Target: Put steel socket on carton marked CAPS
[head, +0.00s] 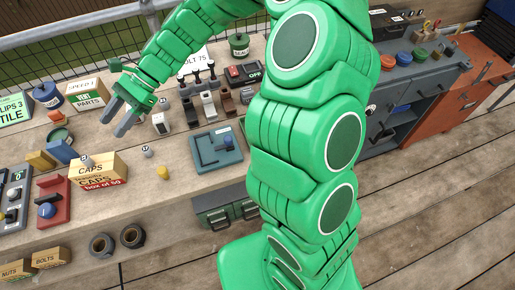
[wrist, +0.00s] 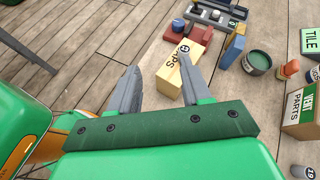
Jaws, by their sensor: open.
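The carton marked CAPS (head: 103,173) stands on the wooden bench at left in the head view; its pale top also shows in the wrist view (wrist: 177,82). A small grey, round-topped piece with a dark number, seemingly the steel socket (head: 86,161), stands upright on the carton's top. It also shows on the carton, between the finger lines, in the wrist view (wrist: 184,49). My gripper (head: 120,119) is open and empty, up and right of the carton in the head view. In the wrist view the right fingertip overlaps the carton's edge; contact cannot be told.
A similar small grey piece (head: 147,151) and a yellow one (head: 163,172) stand right of the carton. A VENT PARTS carton (head: 88,95) stands behind. A blue-grey tray (head: 217,148) lies to the right.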

